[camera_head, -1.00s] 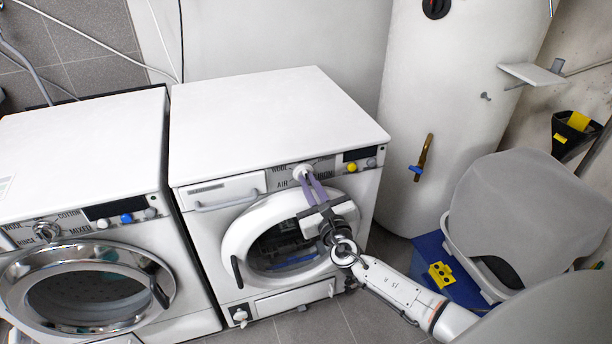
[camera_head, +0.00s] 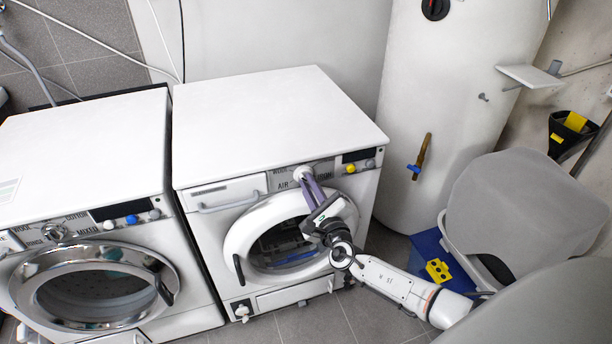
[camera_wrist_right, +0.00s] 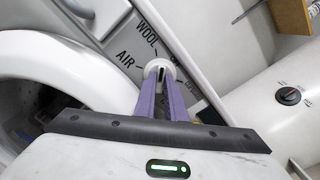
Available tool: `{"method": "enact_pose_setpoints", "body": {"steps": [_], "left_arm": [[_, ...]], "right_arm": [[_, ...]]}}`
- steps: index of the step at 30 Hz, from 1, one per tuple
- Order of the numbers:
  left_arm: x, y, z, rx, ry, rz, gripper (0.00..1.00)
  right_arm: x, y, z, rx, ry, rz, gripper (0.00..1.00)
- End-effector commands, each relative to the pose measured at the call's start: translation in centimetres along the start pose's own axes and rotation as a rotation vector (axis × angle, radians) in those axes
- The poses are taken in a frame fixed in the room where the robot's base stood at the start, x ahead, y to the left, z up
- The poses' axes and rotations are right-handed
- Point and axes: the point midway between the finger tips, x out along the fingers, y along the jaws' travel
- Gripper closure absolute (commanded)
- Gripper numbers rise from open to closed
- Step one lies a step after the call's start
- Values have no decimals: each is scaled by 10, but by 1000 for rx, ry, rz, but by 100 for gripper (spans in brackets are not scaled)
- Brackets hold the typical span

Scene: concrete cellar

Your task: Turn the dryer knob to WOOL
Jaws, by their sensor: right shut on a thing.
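The dryer (camera_head: 285,110) is the right of two white machines. Its white round knob (camera_wrist_right: 153,66) sits on the control panel (camera_wrist_right: 185,50), with labels around it. AIR (camera_wrist_right: 126,59) is at the knob's left and WOOL (camera_wrist_right: 147,33) above it; other labels to its right are partly hidden. A dark mark shows on the knob, but I cannot tell which label it points at. In the head view the knob (camera_head: 301,171) is partly covered by my right gripper (camera_head: 305,178). Its purple fingers (camera_wrist_right: 163,84) are shut on the knob from both sides. My left gripper is not in view.
The dryer's round door (camera_head: 240,228) is below the knob. A washer (camera_head: 80,150) stands at the left. A white tank (camera_head: 440,110) stands at the right, with a blue box (camera_head: 430,250) and a grey-covered basket (camera_head: 520,200) before it.

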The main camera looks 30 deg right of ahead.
Motion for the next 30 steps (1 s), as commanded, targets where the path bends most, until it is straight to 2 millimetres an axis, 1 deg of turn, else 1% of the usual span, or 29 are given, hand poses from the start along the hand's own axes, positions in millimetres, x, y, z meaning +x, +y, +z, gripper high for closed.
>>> {"method": "enact_pose_setpoints", "body": {"steps": [1, 5, 14, 23, 24, 28, 30], "left_arm": [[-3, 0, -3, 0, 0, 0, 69], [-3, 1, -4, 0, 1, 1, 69], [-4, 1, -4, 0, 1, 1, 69], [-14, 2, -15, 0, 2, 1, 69], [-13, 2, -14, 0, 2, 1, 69], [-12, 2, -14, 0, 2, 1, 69], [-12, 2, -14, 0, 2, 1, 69]], "right_arm": [[4, -6, 5, -30, -6, -9, 100], [4, -5, 4, -70, -6, -10, 100], [4, -6, 5, -82, -7, -11, 100], [4, -6, 5, -310, -5, -11, 100], [4, -6, 5, -320, -5, -11, 88], [4, -6, 4, -315, -5, -13, 66], [4, -6, 4, -314, -5, -14, 66]]}}
